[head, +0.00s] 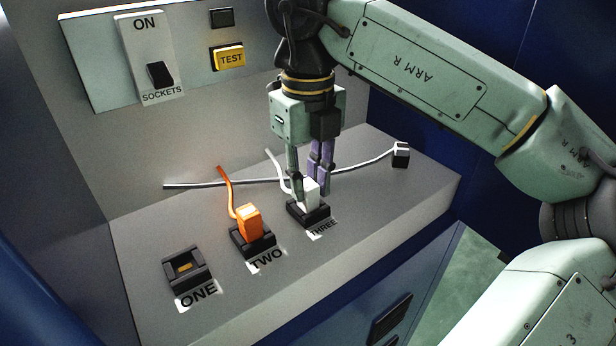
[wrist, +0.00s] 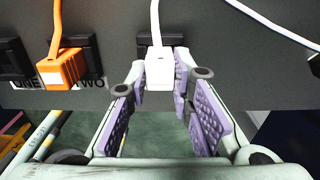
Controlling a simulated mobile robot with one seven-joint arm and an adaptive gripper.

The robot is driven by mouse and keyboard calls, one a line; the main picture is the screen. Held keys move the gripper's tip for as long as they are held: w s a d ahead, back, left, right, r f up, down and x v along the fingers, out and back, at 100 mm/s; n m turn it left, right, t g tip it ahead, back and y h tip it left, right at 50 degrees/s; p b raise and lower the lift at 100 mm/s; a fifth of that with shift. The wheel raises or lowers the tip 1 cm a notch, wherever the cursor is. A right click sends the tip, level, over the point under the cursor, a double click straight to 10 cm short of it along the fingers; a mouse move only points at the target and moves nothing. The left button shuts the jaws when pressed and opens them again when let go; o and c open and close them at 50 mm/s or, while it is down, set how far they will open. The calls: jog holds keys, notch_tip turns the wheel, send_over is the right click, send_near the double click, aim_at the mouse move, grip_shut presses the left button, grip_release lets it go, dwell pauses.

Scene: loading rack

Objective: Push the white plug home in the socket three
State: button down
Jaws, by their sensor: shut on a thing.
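The white plug (head: 307,193) stands at the black socket three (head: 311,214), and its white cord trails back to the left. My gripper (head: 308,186) points down over socket three and is shut on the white plug. In the wrist view the plug (wrist: 160,72) sits between the purple-padded fingers (wrist: 160,85), with the dark socket (wrist: 150,42) behind it. The socket's rim shows around the plug's lower end in the head view. I cannot tell how deep the plug sits.
An orange plug (head: 250,221) stands in socket two (head: 253,243). Socket one (head: 187,268) is empty. A white cable runs across the bench to a black-and-white end (head: 401,155) at right. The SOCKETS switch (head: 160,73) and yellow TEST button (head: 228,58) are on the back panel.

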jog(key=c, duration=1.3)
grip_release()
jog(key=shift+c, duration=0.2)
jog(key=shift+r, duration=0.1)
